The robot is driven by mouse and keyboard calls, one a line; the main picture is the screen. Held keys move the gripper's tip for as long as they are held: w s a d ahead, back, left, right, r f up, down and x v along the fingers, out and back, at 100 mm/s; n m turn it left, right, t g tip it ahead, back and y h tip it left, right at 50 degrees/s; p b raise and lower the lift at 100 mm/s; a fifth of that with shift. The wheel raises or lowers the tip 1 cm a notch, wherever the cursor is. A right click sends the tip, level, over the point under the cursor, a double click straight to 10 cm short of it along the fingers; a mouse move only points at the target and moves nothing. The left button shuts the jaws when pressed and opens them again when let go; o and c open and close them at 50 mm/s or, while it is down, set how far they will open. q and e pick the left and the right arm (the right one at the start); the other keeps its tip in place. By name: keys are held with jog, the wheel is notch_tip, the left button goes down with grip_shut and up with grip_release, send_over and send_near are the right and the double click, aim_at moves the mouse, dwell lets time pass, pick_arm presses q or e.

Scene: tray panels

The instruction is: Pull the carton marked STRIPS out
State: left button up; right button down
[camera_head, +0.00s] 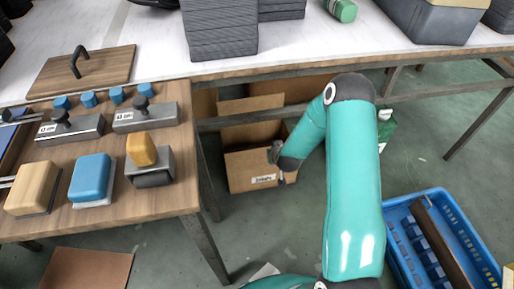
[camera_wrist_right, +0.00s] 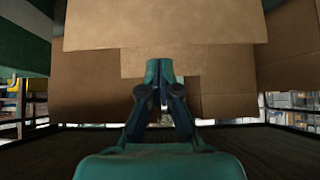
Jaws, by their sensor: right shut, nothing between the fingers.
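A brown cardboard carton (camera_head: 245,168) stands on the floor under the white-topped table. A white label (camera_head: 263,179) on its front is too small to read surely but looks like STRIPS. My right gripper (camera_head: 276,153) is at the carton's upper right front. In the right wrist view, the gripper's fingers (camera_wrist_right: 160,73) are together with nothing between them, in front of cardboard (camera_wrist_right: 195,62). I cannot tell whether they touch it. My left gripper is not in view.
More open cardboard boxes (camera_head: 250,104) stand behind the carton. A wooden workbench (camera_head: 150,205) with blocks and stampers is at the left, its metal leg (camera_head: 207,250) near the carton. A blue crate (camera_head: 398,203) is at the right. The floor in front of the carton is mostly clear.

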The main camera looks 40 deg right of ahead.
jog(key=w+d+f, duration=0.3)
jog(key=w+d, duration=0.2)
jog(key=w, duration=0.5)
jog(key=s+a+f+b, duration=0.3)
jog(key=s+f+b, duration=0.2)
jog(key=s+b, duration=0.1)
jog(key=shift+s+a+f, duration=0.4)
dwell(0.6)
jog(key=shift+f, duration=0.1)
jog(key=p+v, duration=0.4)
jog(key=v, duration=0.3)
jog(key=shift+r, duration=0.5)
dwell(0.5)
